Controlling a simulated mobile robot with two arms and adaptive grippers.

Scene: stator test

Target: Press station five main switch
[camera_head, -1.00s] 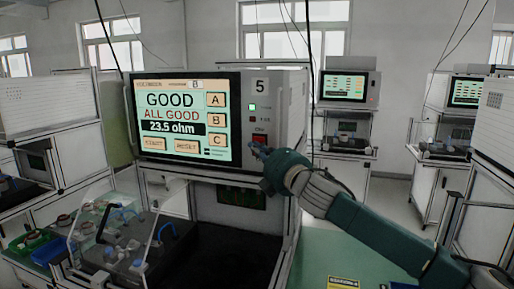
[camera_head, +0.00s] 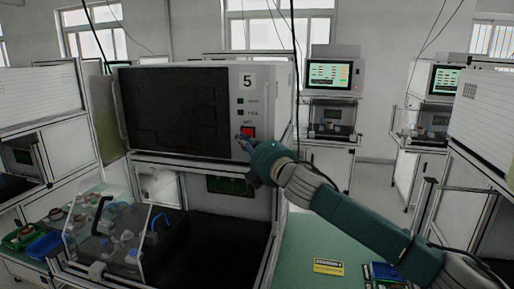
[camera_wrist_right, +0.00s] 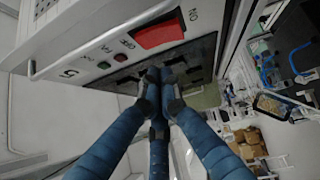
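The station marked 5 (camera_head: 210,78) has a red main switch (camera_head: 248,132) on the right of its front panel. The switch also shows in the right wrist view (camera_wrist_right: 160,33), lettered ON beside it. The station screen (camera_head: 175,105) is dark and the small indicators above the switch look unlit. My right gripper (camera_head: 241,141) is at the panel, just below and left of the switch. In the right wrist view its blue fingers (camera_wrist_right: 160,82) are closed together and hold nothing. The fingertips look apart from the red switch; contact with the panel cannot be told. My left gripper is out of view.
Below the screen is a dark work surface (camera_head: 225,250) with a clear-covered fixture (camera_head: 115,240) at left. Green and blue bins (camera_head: 45,246) stand further left. A green tabletop (camera_head: 305,245) lies under my right arm. Other stations (camera_head: 333,92) stand behind.

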